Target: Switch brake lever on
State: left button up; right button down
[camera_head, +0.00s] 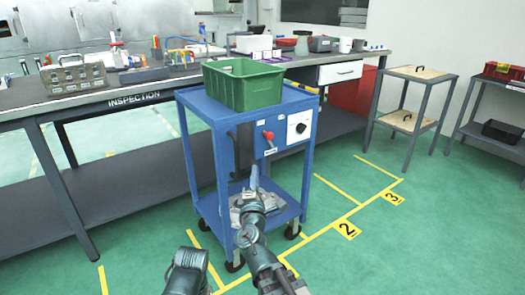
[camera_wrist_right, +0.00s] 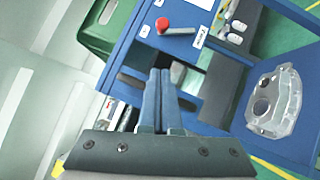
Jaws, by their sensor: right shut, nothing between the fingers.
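The brake lever (camera_head: 268,135) has a red knob and sits on the front side of a blue cart (camera_head: 222,140), just above a small label. In the right wrist view, the lever (camera_wrist_right: 162,25) shows its red knob on the left and a pale metal arm running right from it. My right gripper (camera_head: 254,170) is in front of the cart, below the lever and apart from it. Its two fingers (camera_wrist_right: 160,75) are together with nothing between them. My left gripper is not visible.
A green bin (camera_head: 243,90) stands on the cart top. A white panel with a black knob (camera_head: 300,127) is right of the lever. A silver casting (camera_wrist_right: 275,100) lies on the cart's lower shelf. The inspection bench (camera_head: 130,92) runs behind. Floor to the right is clear.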

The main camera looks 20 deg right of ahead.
jog(key=p, duration=0.2)
send_near(267, 136)
jog(key=w+a, duration=0.2)
jog(key=w, duration=0.2)
jog(key=shift+w+d+r+p, duration=0.1)
jog(key=shift+w+d+p, duration=0.25)
jog(key=shift+w+d, duration=0.35)
jog(key=shift+w+d+p, duration=0.3)
jog(key=shift+w+d, duration=0.1)
jog(key=shift+d, duration=0.45)
jog(key=shift+r, duration=0.1)
jog(key=shift+w+d+r+m+g+p, duration=0.15)
jog(key=shift+d+r+m+g+p, duration=0.5)
jog(key=shift+p, duration=1)
jog(key=w+d+r+m+g+p, duration=0.2)
jog(key=d+m+p, duration=0.1)
jog(key=d+p, duration=0.3)
jog(key=shift+w+d+m+y+p, duration=0.2)
jog(key=shift+m+y+p, duration=0.15)
jog(key=shift+p, duration=0.2)
